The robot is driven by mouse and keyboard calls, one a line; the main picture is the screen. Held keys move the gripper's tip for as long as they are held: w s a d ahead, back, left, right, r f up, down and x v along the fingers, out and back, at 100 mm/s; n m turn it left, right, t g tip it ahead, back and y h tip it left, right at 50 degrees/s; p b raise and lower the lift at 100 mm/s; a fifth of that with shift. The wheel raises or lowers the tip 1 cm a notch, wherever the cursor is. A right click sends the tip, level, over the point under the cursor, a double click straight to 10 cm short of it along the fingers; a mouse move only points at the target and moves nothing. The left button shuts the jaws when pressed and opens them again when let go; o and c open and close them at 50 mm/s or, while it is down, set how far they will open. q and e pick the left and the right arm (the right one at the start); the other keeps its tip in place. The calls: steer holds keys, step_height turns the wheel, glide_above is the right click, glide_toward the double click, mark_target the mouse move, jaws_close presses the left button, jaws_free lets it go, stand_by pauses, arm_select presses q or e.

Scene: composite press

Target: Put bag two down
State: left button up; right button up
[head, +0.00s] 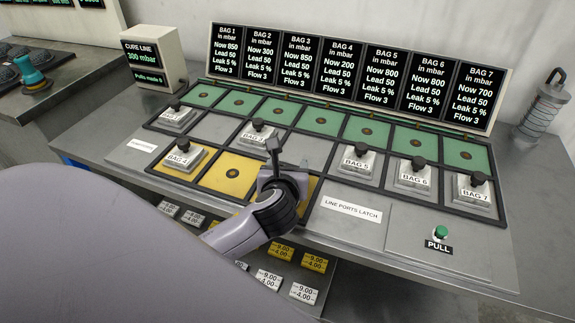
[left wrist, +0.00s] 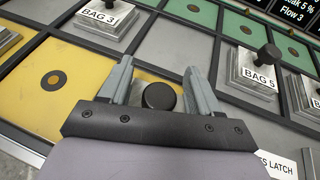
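My left gripper (head: 273,158) is over the third yellow cell (head: 309,190) of the front row. In the left wrist view its two fingers (left wrist: 160,88) stand apart, with a round black knob (left wrist: 160,96) between them and gaps visible on both sides. The block under this knob and its label are hidden by the gripper. No label reading BAG 2 is visible; the other bags' labels show elsewhere, so this is probably bag two. I cannot tell whether it touches the cell. My right gripper is not in view.
Bag 3 (head: 257,133), bag 4 (head: 184,156), bag 5 (head: 359,162) and others stand on the gridded panel close by. The middle yellow cell (head: 232,173) is empty, as are the green back-row cells. A PULL button (head: 440,232) is at front right.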

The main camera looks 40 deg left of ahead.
arm_select(q)
steer(key=shift+r, duration=0.1)
steer(key=shift+s+d+r, duration=0.15)
steer(key=shift+s, duration=0.05)
steer(key=p+v, duration=0.1)
steer(key=v, duration=1)
steer(key=shift+s+r, duration=0.2)
steer(key=shift+d, duration=0.1)
stand_by(0.4)
